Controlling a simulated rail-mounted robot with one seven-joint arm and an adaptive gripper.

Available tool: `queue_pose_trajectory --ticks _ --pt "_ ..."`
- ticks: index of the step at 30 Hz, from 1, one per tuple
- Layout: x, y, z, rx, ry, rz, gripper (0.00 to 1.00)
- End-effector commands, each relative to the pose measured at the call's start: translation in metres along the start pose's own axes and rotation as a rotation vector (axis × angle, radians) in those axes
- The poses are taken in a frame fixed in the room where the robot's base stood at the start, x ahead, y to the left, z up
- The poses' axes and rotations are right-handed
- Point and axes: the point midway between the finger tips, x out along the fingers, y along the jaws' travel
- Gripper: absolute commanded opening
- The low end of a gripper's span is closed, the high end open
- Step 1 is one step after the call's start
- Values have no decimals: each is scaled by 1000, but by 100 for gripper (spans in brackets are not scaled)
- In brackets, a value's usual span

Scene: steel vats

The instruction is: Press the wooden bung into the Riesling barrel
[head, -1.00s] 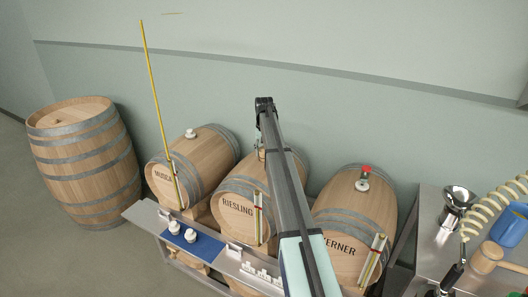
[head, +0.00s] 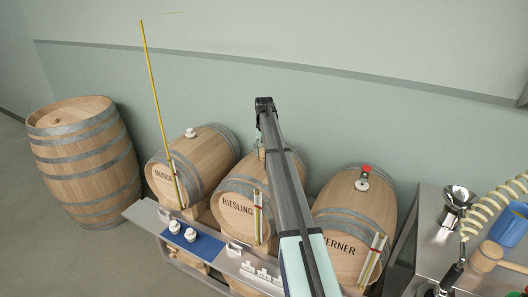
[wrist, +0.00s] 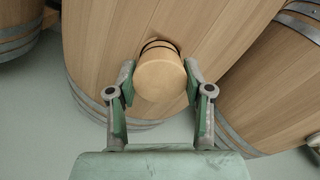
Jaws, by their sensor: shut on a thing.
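The Riesling barrel (head: 238,206) lies on its side in the middle of the rack, partly covered by my arm in the head view. Its wooden staves (wrist: 225,30) fill much of the wrist view. My gripper (wrist: 159,72) is shut on the pale round wooden bung (wrist: 162,78), with a finger on either side. The bung is at the barrel's surface, and a dark curved line shows around its far edge. How deep it sits in the hole cannot be told. In the head view the bung and fingertips are mostly hidden by my arm.
The left barrel (head: 207,158), with a white bung, and the Kerner barrel (head: 352,208), with a red-topped fitting, flank it. A shelf in front holds white bungs (head: 175,227) on a blue mat. A steel table with a mallet (head: 488,257) stands at right.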

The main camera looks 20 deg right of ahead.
Motion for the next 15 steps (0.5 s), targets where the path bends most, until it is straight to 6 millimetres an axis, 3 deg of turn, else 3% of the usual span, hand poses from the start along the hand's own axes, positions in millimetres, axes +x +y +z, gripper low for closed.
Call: queue_pose_trajectory --ticks 4,5,6,7,15 --pt "0 0 0 0 0 0 17" --pt "0 0 0 0 0 0 58" --pt "0 0 0 0 0 0 72" --pt "0 0 0 0 0 0 80" --pt "0 0 0 0 0 0 80"
